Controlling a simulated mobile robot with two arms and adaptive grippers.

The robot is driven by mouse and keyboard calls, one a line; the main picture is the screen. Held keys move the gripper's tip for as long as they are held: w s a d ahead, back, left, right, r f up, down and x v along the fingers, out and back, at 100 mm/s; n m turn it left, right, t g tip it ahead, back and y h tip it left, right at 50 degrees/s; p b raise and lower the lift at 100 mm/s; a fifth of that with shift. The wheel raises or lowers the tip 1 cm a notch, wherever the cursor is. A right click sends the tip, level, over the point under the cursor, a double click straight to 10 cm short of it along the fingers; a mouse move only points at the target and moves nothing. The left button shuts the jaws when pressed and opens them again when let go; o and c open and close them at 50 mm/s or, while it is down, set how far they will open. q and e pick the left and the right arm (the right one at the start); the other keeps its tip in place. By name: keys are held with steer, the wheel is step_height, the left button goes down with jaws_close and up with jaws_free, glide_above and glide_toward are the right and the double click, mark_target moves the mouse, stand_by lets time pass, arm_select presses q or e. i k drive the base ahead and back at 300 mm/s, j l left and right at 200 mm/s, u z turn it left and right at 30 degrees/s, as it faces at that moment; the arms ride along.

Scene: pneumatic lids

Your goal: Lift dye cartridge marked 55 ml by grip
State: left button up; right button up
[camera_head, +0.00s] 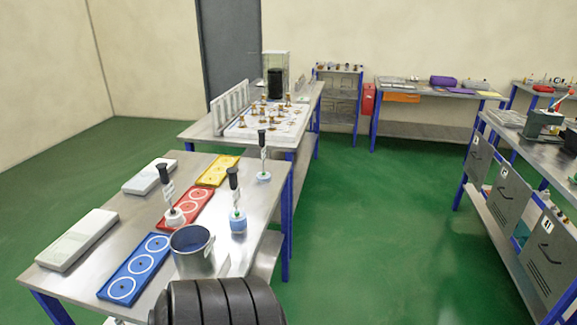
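Three dye cartridges with upright black grips and white tags stand on the near metal table (110,205). One cartridge (175,217) stands at the red tray (192,205), with its black grip (163,174) above it. A second, with a blue base (238,222), stands to the right of the red tray. The tag markings are too small to read, so I cannot tell which is 55 ml. Neither of my grippers is in view.
A metal pot (193,255) stands near the front, beside a blue tray (135,268). A yellow tray (217,170) lies farther back. Two pale boxes (78,240) (149,176) lie along the left. A black ribbed part covers the bottom. Green floor (385,225) is clear to the right.

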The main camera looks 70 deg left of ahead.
mark_target(264, 177)
steer(key=i+u, duration=0.35)
steer(key=i+l+u, duration=0.2)
steer(key=i+u, duration=0.2)
steer(key=i+j+u, duration=0.1)
steer(key=u, duration=0.35)
steer(key=i+u, duration=0.25)
steer(key=u, duration=0.15)
steer(key=i+l+u, duration=0.1)
steer(key=u, duration=0.35)
steer(key=i+l+u, duration=0.15)
steer(key=u, duration=0.25)
steer(key=i+l+u, duration=0.2)
steer(key=u, duration=0.25)
steer(key=i+l, duration=0.05)
